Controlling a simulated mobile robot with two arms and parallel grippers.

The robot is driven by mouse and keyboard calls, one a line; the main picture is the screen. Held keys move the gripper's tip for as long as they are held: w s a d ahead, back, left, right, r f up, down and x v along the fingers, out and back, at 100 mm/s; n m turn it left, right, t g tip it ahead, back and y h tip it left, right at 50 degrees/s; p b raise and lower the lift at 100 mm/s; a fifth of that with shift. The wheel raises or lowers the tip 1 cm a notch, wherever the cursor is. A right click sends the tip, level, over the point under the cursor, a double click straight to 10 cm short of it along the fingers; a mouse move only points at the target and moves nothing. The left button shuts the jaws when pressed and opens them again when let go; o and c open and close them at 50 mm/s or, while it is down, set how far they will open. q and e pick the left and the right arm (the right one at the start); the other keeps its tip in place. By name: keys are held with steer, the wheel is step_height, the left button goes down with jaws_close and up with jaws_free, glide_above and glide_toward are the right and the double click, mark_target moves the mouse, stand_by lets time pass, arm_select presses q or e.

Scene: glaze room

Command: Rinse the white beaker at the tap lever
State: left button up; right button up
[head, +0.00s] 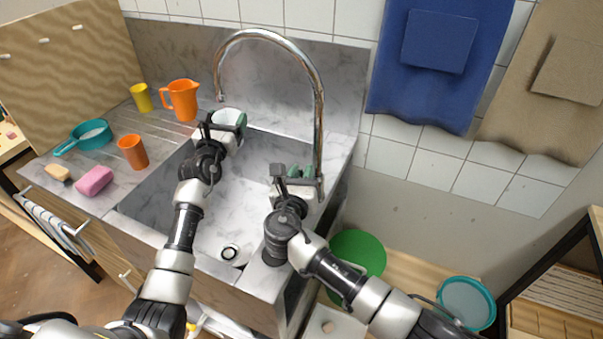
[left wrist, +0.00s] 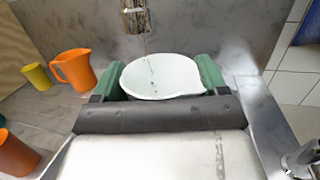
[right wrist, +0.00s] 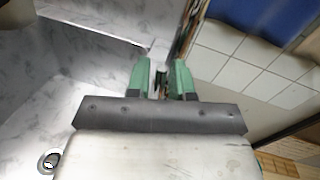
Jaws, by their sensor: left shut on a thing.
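My left gripper (head: 222,124) is shut on the white beaker (head: 228,116), held over the sink's back edge near the tap spout (head: 220,97). In the left wrist view the beaker (left wrist: 165,78) sits between the green fingers, mouth up, with the spout just behind it. Thin streaks show below the spout and inside the beaker; I cannot tell whether they are running water. My right gripper (head: 294,175) is at the foot of the chrome tap (head: 318,110). Its green fingers (right wrist: 161,78) are a little apart, with a small part of the tap between them; the lever is mostly hidden.
The grey marble sink (head: 225,215) lies below both grippers. An orange jug (head: 182,100), yellow cup (head: 141,97), orange cup (head: 133,152), teal pan (head: 92,135) and pink sponge (head: 94,180) stand on the left drainer. Blue and beige towels (head: 425,70) hang at right.

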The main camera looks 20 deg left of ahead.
jaws_close()
steer(key=shift+d, duration=0.1)
steer(key=shift+s+d+m, duration=0.1)
steer(key=shift+d+m, duration=0.45)
steer(key=shift+m, duration=0.35)
steer(key=shift+o, duration=1.8)
jaws_free()
